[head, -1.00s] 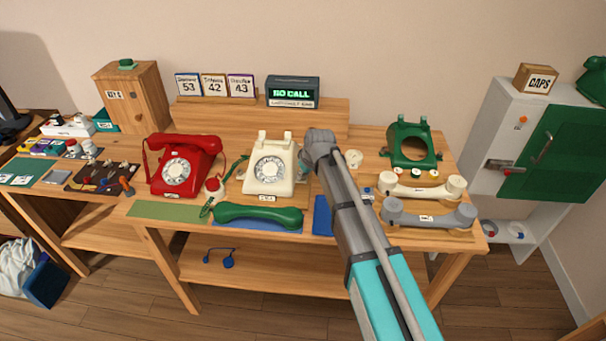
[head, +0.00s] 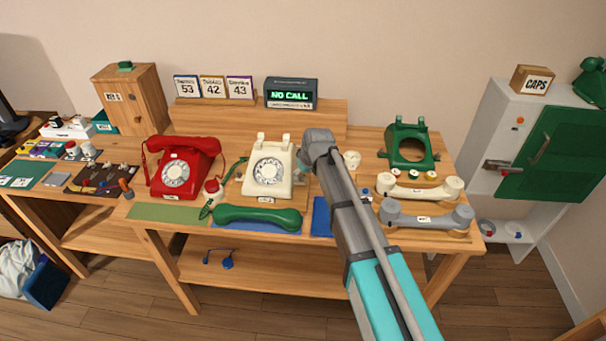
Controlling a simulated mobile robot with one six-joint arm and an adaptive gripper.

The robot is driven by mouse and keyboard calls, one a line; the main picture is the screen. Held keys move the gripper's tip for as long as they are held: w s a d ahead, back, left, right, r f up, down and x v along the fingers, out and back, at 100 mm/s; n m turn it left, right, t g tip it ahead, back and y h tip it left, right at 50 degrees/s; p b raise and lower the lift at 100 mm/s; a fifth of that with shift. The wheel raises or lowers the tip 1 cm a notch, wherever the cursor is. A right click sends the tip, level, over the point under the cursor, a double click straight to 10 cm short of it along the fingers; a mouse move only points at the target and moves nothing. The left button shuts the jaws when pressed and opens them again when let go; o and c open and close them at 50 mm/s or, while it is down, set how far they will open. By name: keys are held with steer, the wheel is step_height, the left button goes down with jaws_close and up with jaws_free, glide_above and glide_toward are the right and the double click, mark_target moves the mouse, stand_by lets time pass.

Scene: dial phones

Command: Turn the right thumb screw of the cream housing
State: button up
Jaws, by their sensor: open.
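The cream housing (head: 268,171) is a dial phone body with a round dial, upright in the middle of the wooden table, with no handset on its cradle. My arm reaches in from the lower right, and my gripper (head: 303,165) is at the right side of the cream housing. The gripper is small here and mostly hidden behind my wrist. The right thumb screw is not visible; the gripper and wrist cover that side. I cannot tell whether the fingers touch the screw.
A red phone (head: 182,168) stands to the left. A green handset (head: 257,217) lies in front of the cream housing. A green housing (head: 408,147), a cream handset (head: 421,188) and a grey handset (head: 427,217) are on the right. A display (head: 291,94) reads "NO CALL".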

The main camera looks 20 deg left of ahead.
mark_target(302, 177)
step_height(302, 177, up, 4)
steer(key=p, duration=0.3)
steer(key=shift+r, duration=0.1)
stand_by(0.3)
